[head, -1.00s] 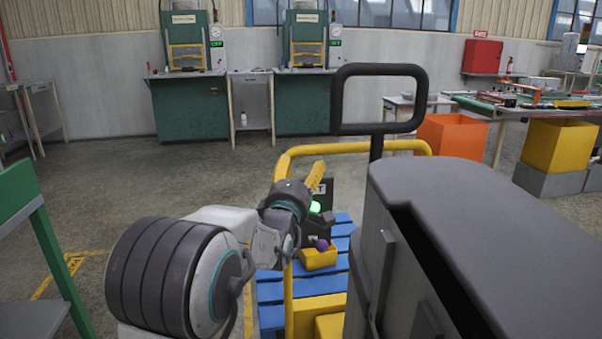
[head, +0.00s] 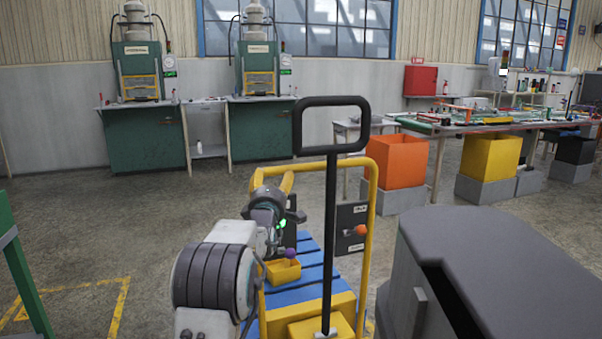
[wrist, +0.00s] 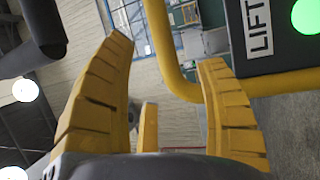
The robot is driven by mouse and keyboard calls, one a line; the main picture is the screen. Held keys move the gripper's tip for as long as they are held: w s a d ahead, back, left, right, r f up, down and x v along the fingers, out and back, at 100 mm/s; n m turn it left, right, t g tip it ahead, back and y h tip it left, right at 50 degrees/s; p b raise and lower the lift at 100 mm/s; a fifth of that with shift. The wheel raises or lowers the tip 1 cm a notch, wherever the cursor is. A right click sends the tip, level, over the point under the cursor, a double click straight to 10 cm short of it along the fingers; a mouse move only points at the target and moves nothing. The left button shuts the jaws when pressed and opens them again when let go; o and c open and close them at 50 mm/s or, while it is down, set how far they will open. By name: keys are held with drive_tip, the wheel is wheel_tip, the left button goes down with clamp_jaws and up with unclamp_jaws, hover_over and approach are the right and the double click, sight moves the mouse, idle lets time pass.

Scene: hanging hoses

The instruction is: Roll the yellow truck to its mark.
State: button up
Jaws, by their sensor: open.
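The yellow truck has a yellow tube rail (head: 368,240), a blue slatted deck (head: 305,285) and a tall black loop handle (head: 332,205). It stands in the middle front of the head view. Yellow floor lines (head: 122,300), perhaps the mark, lie left of it. My gripper (wrist: 165,55) is open, its yellow fingers spread. In the wrist view the rail (wrist: 175,60) passes through the gap between them, seemingly beyond the fingers; I cannot tell if they touch. In the head view my arm reaches to the rail's left corner, where the fingers are hard to separate from it.
A black LIFT box (wrist: 285,35) with a green light is close to the gripper.

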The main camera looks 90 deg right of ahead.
sight(277, 170)
drive_tip(key=shift+d+b, duration=0.3)
drive_tip(key=shift+d, duration=0.2)
drive_tip(key=shift+d+r+b, duration=0.15)
drive_tip(key=shift+d+b, duration=0.5)
drive_tip(key=shift+d, duration=0.35)
drive_tip(key=shift+d+r+b, duration=0.15)
drive_tip(key=shift+d+b, duration=0.5)
drive_tip(key=shift+d, duration=0.35)
drive_tip(key=shift+d+r, duration=0.2)
drive_tip(key=shift+d, duration=0.05)
drive_tip(key=shift+d+r+p, duration=0.1)
drive_tip(key=shift+d+p, duration=0.45)
drive_tip(key=shift+d, duration=0.4)
drive_tip(key=shift+o, duration=0.3)
